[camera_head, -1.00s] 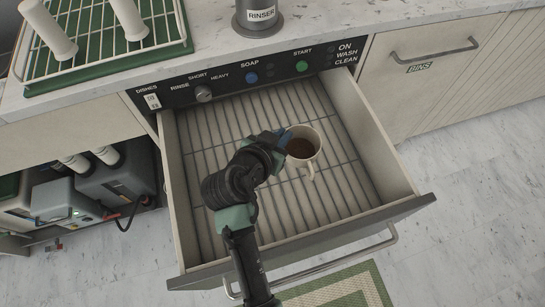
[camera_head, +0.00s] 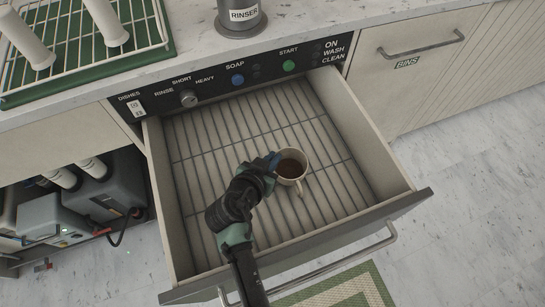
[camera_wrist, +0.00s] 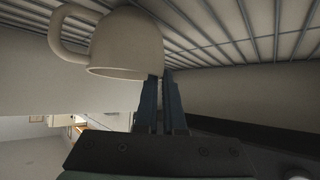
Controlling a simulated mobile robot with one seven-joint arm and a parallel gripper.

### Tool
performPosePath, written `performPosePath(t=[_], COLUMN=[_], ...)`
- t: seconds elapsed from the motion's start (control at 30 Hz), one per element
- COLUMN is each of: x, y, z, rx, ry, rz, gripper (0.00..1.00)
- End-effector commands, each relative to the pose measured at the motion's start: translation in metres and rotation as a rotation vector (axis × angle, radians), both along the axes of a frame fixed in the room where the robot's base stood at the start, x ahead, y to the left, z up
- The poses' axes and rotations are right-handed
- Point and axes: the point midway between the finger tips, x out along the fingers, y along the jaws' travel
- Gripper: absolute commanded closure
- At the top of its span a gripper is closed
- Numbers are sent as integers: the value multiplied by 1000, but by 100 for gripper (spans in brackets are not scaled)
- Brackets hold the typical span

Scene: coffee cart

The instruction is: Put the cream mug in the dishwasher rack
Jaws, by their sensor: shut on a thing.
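The cream mug (camera_head: 291,170) is upright inside the open dishwasher drawer, over the slatted rack (camera_head: 215,130), with brown liquid in it. My gripper (camera_head: 272,161) is at the mug's left side, shut on its wall. In the wrist view my gripper (camera_wrist: 162,100) has its blue fingers close together at the rim of the mug (camera_wrist: 127,45), whose handle points away from the fingers. The rack's bars show just past the mug's base there. I cannot tell whether the base touches the rack.
The drawer front (camera_head: 330,245) and side walls surround the rack, which is otherwise empty. A control panel (camera_head: 230,82) runs above it. A rinser (camera_head: 240,16) and a green tray with a wire rack (camera_head: 75,62) stand on the counter.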

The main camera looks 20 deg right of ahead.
Motion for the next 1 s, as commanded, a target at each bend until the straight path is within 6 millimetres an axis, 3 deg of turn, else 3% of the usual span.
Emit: performPosePath(t=[0.03, 0.2, 0.57, 1.0], x=[0, 0, -2, -40], y=[0, 0, 2, 39], z=[-2, -1, 3, 40], rx=[0, 1, 0, 0], ry=[0, 1, 1, 0], rz=[0, 0, 1, 1], gripper=[92, 63, 63, 63])
